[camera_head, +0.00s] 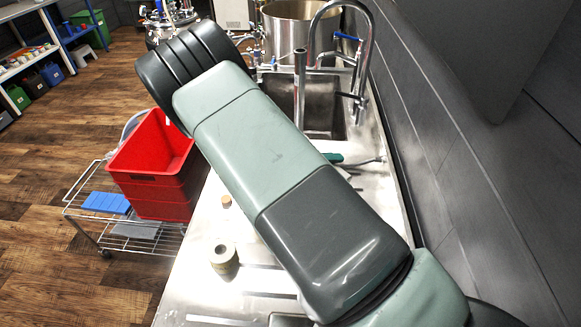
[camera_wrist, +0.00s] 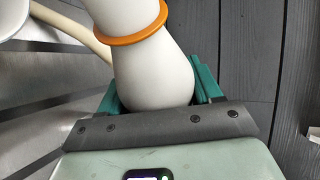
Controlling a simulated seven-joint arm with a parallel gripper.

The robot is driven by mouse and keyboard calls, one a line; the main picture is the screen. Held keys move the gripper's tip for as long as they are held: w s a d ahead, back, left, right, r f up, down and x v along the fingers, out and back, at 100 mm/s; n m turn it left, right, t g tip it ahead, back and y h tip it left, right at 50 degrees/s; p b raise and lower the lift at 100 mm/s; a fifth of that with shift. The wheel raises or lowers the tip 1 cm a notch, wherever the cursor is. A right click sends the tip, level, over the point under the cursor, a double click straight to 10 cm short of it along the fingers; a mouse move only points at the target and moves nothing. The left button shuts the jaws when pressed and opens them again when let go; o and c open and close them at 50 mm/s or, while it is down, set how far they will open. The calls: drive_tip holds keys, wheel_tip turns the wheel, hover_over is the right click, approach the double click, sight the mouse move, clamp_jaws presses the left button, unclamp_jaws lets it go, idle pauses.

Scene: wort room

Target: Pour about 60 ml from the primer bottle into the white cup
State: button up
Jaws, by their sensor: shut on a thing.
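In the wrist view, a smooth white bottle (camera_wrist: 150,75) with an orange ring around it stands between the teal fingers of my gripper (camera_wrist: 155,88). The fingers are shut on the bottle's wide rounded part. I take it for the primer bottle; no label shows, and its upper end is cut off by the frame. A pale rounded thing (camera_wrist: 18,18) shows at the top left corner, apart from the fingers; it may be the white cup, but only its edge is visible.
In the head view, a steel counter with a sink (camera_head: 322,104) and tap (camera_head: 366,75) runs along the dark wall. A grey-beige ring-shaped thing (camera_head: 223,259) and a small cork (camera_head: 226,201) stand on it. A red crate (camera_head: 150,163) sits on a wire cart (camera_head: 84,212) at left.

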drive_tip(key=shift+r+m, duration=0.2)
drive_tip(key=shift+m, duration=0.1)
drive_tip(key=shift+s+d+y, duration=0.1)
drive_tip(key=shift+y, duration=0.2)
drive_tip(key=shift+d+m, duration=0.1)
drive_tip(key=shift+m, duration=0.2)
idle(1.3)
